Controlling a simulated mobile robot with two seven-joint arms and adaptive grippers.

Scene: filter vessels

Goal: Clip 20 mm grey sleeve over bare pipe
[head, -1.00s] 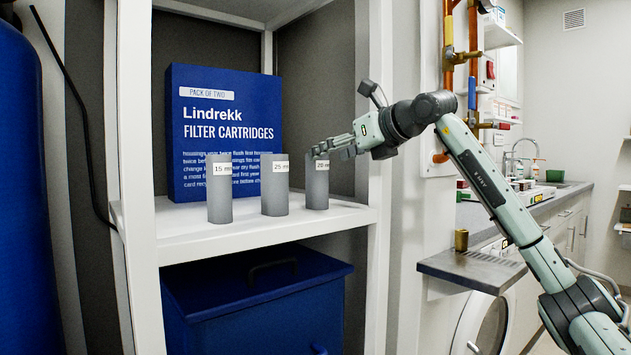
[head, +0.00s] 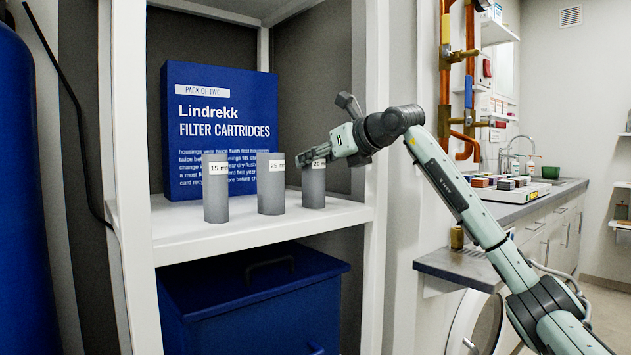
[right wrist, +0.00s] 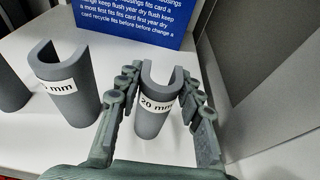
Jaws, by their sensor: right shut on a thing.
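The 20 mm grey sleeve (head: 313,190) stands upright on the white shelf, rightmost of three sleeves. In the right wrist view the 20 mm sleeve (right wrist: 155,120) is a split tube with a slot and a white label. My right gripper (head: 305,160) is shut on its upper part, one finger on each side. The 25 mm sleeve (head: 271,192) and the 15 mm sleeve (head: 216,198) stand to its left. Copper pipes (head: 445,85) with brass fittings run up the wall at the right; I cannot tell which stretch is bare. My left gripper is out of view.
A blue filter cartridge box (head: 221,120) stands behind the sleeves. The shelf's right upright (head: 378,250) lies between the sleeves and the pipes. A blue lidded bin (head: 255,300) sits below. A grey ledge (head: 455,265) with a brass piece stands below the pipes.

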